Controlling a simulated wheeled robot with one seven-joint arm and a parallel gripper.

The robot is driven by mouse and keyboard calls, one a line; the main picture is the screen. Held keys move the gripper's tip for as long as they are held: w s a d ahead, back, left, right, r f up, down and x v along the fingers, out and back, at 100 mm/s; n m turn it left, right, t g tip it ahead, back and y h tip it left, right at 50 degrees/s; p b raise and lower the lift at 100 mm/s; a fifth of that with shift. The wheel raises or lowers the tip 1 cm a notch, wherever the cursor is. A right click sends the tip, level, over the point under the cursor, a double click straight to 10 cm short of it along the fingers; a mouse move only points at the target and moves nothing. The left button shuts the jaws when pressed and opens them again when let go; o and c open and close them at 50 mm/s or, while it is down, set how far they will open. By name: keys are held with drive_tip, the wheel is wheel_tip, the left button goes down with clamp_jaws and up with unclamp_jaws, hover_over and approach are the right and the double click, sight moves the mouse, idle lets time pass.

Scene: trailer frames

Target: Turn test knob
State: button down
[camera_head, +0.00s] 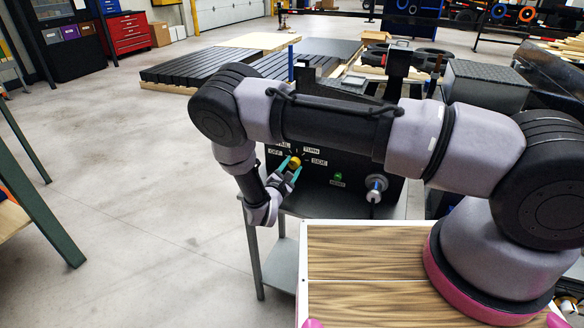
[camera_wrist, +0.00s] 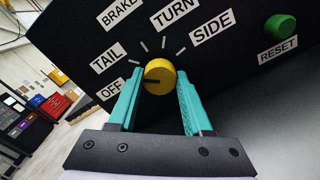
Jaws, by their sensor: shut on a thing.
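The yellow test knob (camera_wrist: 159,76) sits on a black panel (camera_wrist: 95,38) with labels OFF, TAIL, BRAKE, TURN and SIDE around it. A dark pointer mark on the knob faces left, toward the OFF label (camera_wrist: 112,90). My gripper (camera_wrist: 159,88) has teal fingers, one on each side of the knob, and is shut on it. In the head view the knob (camera_head: 295,162) shows between the teal fingertips of my gripper (camera_head: 293,164). My arm hides part of the panel's top there.
A green RESET button (camera_wrist: 280,26) is to the right of the knob. A silver round fitting (camera_head: 376,188) is further right on the panel. A grey stand (camera_head: 283,262) holds the panel. Open floor lies to the left.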

drive_tip(key=shift+m, duration=1.1)
drive_tip(key=shift+c, duration=1.6)
unclamp_jaws()
drive_tip(key=v, duration=1.1)
